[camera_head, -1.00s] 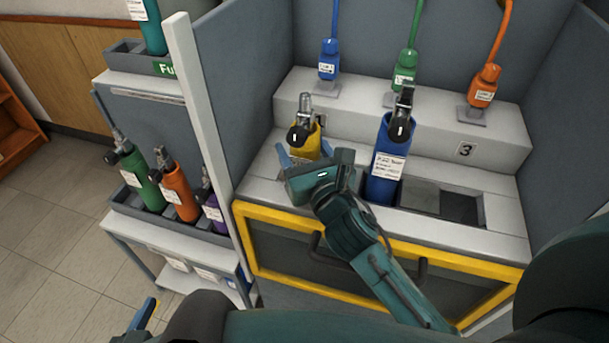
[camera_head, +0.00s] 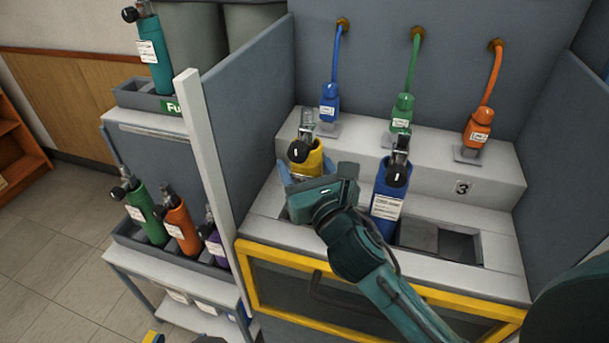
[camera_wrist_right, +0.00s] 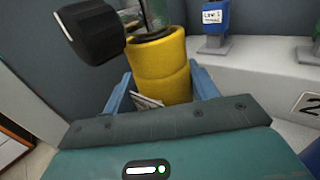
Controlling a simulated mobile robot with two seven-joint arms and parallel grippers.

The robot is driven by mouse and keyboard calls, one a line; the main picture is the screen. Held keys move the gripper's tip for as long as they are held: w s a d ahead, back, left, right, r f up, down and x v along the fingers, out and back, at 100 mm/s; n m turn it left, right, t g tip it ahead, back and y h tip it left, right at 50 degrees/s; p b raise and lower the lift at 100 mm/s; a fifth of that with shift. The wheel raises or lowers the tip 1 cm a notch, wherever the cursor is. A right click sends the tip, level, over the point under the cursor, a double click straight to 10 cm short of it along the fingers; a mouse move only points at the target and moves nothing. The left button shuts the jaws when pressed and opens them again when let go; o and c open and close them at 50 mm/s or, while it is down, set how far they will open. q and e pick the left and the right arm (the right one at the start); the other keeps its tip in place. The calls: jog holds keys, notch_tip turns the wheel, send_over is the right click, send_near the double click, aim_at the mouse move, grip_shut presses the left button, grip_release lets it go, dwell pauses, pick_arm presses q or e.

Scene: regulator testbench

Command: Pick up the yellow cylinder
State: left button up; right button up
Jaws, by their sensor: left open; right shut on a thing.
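The yellow cylinder (camera_head: 309,163), with a black knob and metal valve on top, stands upright at the left of the test bench. My right gripper (camera_head: 304,178) is shut on its body, blue fingers on either side. In the right wrist view the yellow cylinder (camera_wrist_right: 160,68) sits between the two fingers of the right gripper (camera_wrist_right: 160,88). The cylinder's lower part is hidden by the gripper, so I cannot tell whether it touches the bench.
A blue cylinder (camera_head: 388,190) stands in the bench just right of my right gripper. An empty slot (camera_head: 461,246) lies farther right. Blue, green and orange hose connectors (camera_head: 478,130) hang behind. A side rack (camera_head: 128,230) holds green, orange and purple cylinders. A white post (camera_head: 205,150) stands between.

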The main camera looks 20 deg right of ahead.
aim_at(305, 110)
notch_tip(305, 110, up, 13)
jog(key=p, duration=0.4)
jog(key=shift+f, duration=0.15)
